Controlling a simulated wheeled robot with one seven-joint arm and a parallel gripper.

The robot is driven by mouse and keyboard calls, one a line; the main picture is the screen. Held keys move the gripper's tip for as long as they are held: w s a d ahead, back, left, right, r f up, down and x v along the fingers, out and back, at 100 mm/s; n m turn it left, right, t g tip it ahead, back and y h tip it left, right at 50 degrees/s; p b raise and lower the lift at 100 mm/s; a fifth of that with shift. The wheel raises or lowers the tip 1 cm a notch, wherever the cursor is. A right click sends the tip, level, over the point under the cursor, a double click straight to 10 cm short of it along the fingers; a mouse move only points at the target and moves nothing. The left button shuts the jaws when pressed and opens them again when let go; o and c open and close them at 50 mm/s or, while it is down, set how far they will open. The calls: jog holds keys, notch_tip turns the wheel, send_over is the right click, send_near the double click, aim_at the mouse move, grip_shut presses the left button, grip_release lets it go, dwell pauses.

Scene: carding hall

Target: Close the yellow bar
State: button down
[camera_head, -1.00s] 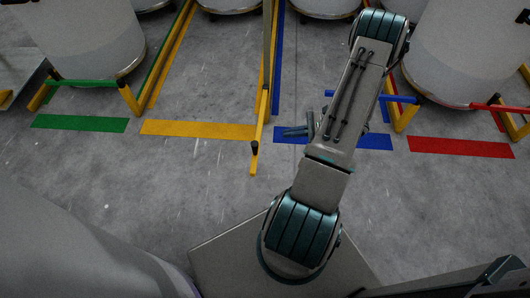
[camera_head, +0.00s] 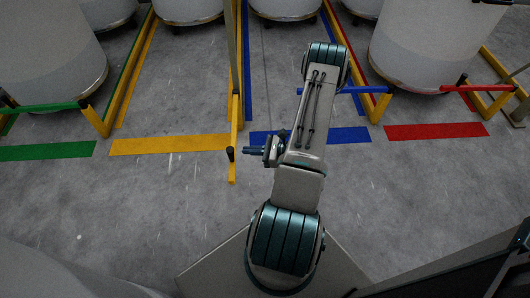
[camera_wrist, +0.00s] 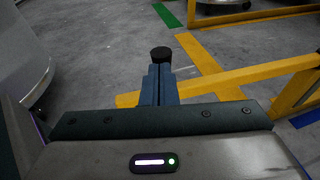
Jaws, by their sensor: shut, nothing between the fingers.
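The yellow bar (camera_head: 235,125) stands swung out from its bay and points toward me. Its near end lies just past the right end of the yellow floor stripe (camera_head: 170,144). A black-topped handle (camera_head: 231,154) stands near that end. My gripper (camera_head: 250,150) is shut and empty, just right of the handle. In the wrist view, the shut fingers (camera_wrist: 160,84) overlap the yellow bar (camera_wrist: 245,75), with the black handle top (camera_wrist: 161,54) just beyond their tips. I cannot tell whether they touch it.
The green bar (camera_head: 40,107), blue bar (camera_head: 350,90) and red bar (camera_head: 475,88) lie across their bays. Large pale cans (camera_head: 425,45) stand behind the bars. Grey floor is clear left of the yellow bar, around the yellow stripe.

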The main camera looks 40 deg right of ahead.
jog(key=x, duration=0.3)
jog(key=shift+w+a+b, duration=0.15)
jog(key=shift+w+b, duration=0.05)
jog(key=shift+b, duration=0.15)
jog(key=shift+a, duration=0.1)
